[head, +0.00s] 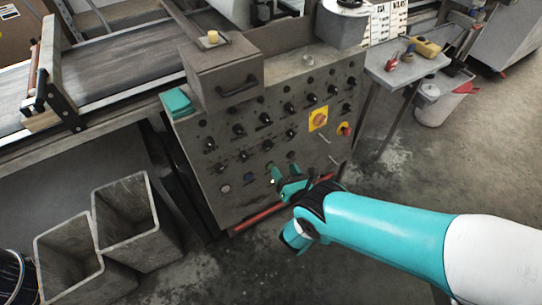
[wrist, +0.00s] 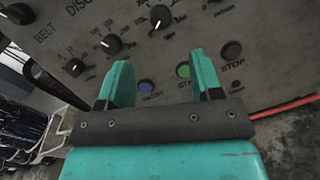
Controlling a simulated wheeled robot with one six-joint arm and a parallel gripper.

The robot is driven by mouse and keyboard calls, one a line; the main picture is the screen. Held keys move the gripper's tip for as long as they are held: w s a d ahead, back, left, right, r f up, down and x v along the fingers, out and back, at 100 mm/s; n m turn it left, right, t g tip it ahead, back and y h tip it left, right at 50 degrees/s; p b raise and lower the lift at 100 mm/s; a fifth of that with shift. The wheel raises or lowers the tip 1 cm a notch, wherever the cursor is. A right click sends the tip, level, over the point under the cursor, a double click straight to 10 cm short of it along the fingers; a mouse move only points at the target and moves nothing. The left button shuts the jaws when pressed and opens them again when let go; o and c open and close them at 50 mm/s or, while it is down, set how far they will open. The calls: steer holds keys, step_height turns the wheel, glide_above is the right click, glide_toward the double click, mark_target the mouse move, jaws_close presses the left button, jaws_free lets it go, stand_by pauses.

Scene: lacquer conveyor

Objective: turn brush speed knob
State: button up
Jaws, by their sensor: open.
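The grey control panel (head: 215,185) carries rows of black knobs. My gripper (head: 290,176) is open and empty in front of the panel's lower part. In the wrist view my gripper (wrist: 158,62) has its teal fingers spread, with nothing between them. A black knob with a white pointer (wrist: 160,16) lies above the gap between the fingertips. Another black knob (wrist: 111,45) is beside the left fingertip, and a third knob (wrist: 75,67) is further left. I cannot read which knob is labelled for brush speed.
A blue button (wrist: 147,86), a green button (wrist: 182,70) and a dark stop button (wrist: 232,49) sit low on the panel. A red emergency stop (head: 345,129) and a yellow switch (head: 318,118) are at its right. Grey bins (head: 137,241) stand on the floor left.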

steer(key=b, duration=0.5)
glide_toward(270, 146)
steer(key=x, duration=0.3)
steer(key=b, duration=0.3)
steer(key=w+a+b, duration=0.1)
steer(key=b, duration=0.3)
steer(key=shift+w+f, duration=0.25)
steer(key=shift+f, duration=0.1)
steer(key=b, duration=0.2)
steer(key=shift+w+a+b, duration=0.15)
steer(key=shift+w+b, duration=0.05)
steer(key=shift+b, duration=0.1)
steer(key=b, duration=0.2)
steer(key=shift+w+b, duration=0.2)
steer(key=shift+b, duration=0.15)
steer(key=shift+w+r, duration=0.15)
steer(key=shift+r, duration=0.2)
steer(key=shift+w+a+r, duration=0.1)
steer(key=shift+w, duration=0.25)
steer(key=shift+x, duration=0.95)
steer(key=shift+s+a, duration=0.1)
